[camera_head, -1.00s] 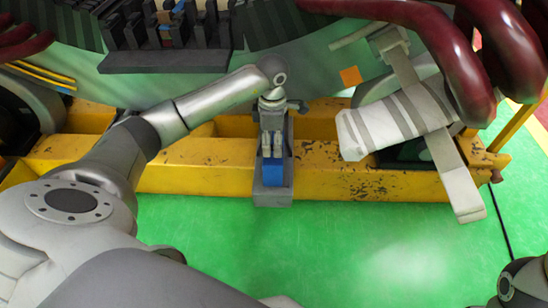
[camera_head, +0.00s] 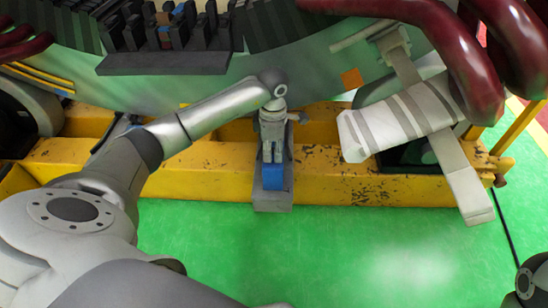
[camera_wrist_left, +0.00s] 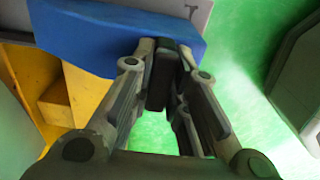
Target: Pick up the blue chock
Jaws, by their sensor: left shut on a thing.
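The blue chock (camera_head: 273,177) stands in a narrow grey holder (camera_head: 272,203) on the front of the yellow beam. My left gripper (camera_head: 272,158) points down from above, with its fingertips at the chock's upper part. In the left wrist view the chock (camera_wrist_left: 105,38) is a long blue block, and the gripper's fingertips (camera_wrist_left: 168,45) are close together, shut on its edge. The fingers hide part of the chock. Whether it is lifted off the holder I cannot tell. My right gripper is not in view.
A yellow beam (camera_head: 345,185) runs across behind the holder. A grey rack of dark slots (camera_head: 165,63) is above left. A white-banded grey part (camera_head: 400,125) and dark red pipes (camera_head: 440,40) are on the right. The green floor (camera_head: 330,255) in front is clear.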

